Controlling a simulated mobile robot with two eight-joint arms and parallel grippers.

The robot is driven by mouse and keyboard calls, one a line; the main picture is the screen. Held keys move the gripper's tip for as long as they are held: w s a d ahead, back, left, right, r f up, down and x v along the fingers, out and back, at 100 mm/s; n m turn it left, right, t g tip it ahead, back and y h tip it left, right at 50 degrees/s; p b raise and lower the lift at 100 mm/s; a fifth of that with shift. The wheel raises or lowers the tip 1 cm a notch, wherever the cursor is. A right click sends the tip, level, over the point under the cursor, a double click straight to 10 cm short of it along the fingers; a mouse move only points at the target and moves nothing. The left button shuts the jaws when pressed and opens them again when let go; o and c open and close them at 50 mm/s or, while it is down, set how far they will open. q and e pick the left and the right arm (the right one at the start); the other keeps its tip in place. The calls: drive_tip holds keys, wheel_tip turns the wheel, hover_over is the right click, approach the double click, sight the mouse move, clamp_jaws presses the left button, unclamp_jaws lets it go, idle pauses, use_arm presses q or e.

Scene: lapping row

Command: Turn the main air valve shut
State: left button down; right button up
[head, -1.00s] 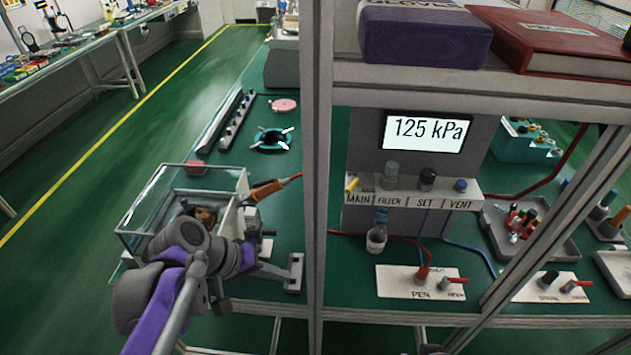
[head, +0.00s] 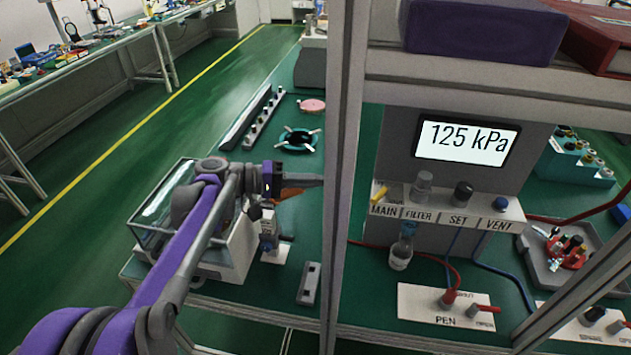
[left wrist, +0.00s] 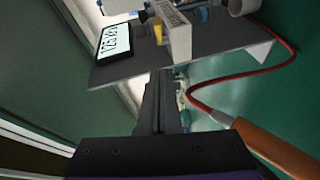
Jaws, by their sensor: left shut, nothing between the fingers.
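The main air valve (head: 379,194) is a small yellow lever above the MAIN label at the left end of the panel's labelled strip. It sits at a slant. In the left wrist view the yellow lever (left wrist: 158,33) shows beyond my fingers. My left gripper (head: 318,180) points right, near the front post and left of the valve, apart from it. In the left wrist view my left gripper (left wrist: 162,76) is shut and empty. My right gripper is in neither view.
The grey frame post (head: 343,150) stands between my left gripper and the panel in the head view. A display (head: 467,140) reads 125 kPa. An orange handle (left wrist: 275,150) with a red cable lies close beside my fingers. A clear-walled box (head: 160,215) stands near my arm.

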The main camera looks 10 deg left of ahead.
sight(372, 201)
use_arm(q)
drive_tip(key=d+f, duration=0.1)
drive_tip(key=d, duration=0.8)
drive_tip(key=shift+f, duration=0.35)
drive_tip(key=shift+s+d, duration=0.3)
drive_tip(key=shift+s, duration=0.1)
drive_tip(key=shift+s+d+p, duration=0.6)
drive_tip(key=shift+s+d, duration=0.1)
drive_tip(key=shift+d, duration=0.15)
idle(0.5)
